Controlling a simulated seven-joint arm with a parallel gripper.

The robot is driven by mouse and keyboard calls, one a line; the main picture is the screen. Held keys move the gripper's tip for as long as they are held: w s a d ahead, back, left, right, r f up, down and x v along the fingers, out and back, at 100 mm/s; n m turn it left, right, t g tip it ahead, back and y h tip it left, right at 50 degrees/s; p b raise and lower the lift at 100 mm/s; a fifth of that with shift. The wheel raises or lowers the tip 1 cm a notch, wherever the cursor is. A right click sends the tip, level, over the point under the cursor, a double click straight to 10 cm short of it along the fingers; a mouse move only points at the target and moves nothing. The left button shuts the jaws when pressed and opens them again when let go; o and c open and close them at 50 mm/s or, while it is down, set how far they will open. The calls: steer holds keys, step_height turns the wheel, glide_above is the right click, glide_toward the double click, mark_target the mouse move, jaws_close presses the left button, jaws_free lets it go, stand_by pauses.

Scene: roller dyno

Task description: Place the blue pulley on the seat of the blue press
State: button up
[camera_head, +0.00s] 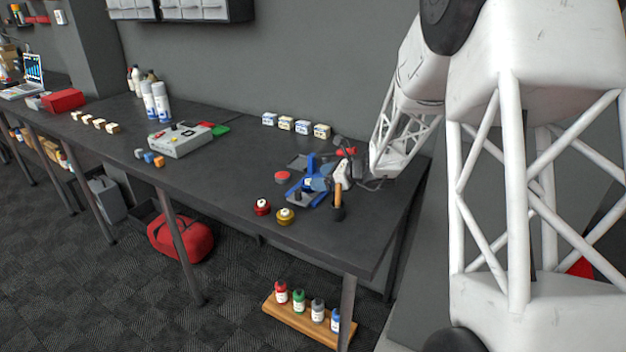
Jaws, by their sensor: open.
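The blue press (306,194) stands near the right end of the dark workbench, with a blue base and an upright blue part. A lighter blue round piece (318,184), which looks like the blue pulley, shows at the press's right side. I cannot tell whether it rests on the seat, touches the press or stands apart. My gripper (336,173) is low over the bench, just right of the press and close to the round piece. It is open. Its fingertips are small and partly hidden among the dark and red parts around it.
A red pulley (262,207) and a yellow pulley (285,216) lie near the front edge. Small boxes (303,127) line the wall.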

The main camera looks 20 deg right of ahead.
steer(key=v, duration=0.7)
steer(key=shift+a, duration=0.1)
stand_by(0.7)
steer(key=w+a+r+n+h, duration=0.1)
steer(key=w+a+r+n, duration=0.15)
steer(key=a+n, duration=0.2)
steer(key=s+a+r+n+g+h, duration=0.1)
steer(key=s+a+r+n+g, duration=0.2)
steer(key=s, duration=0.5)
steer(key=s+a+r+n+g+h, duration=0.1)
steer(key=s+a+r+n, duration=0.3)
steer(key=s, duration=0.4)
steer(key=s+r+n+g+h, duration=0.1)
steer(key=s+n+h, duration=0.7)
steer(key=s, duration=2)
steer(key=n, duration=0.5)
steer(key=shift+n, duration=0.35)
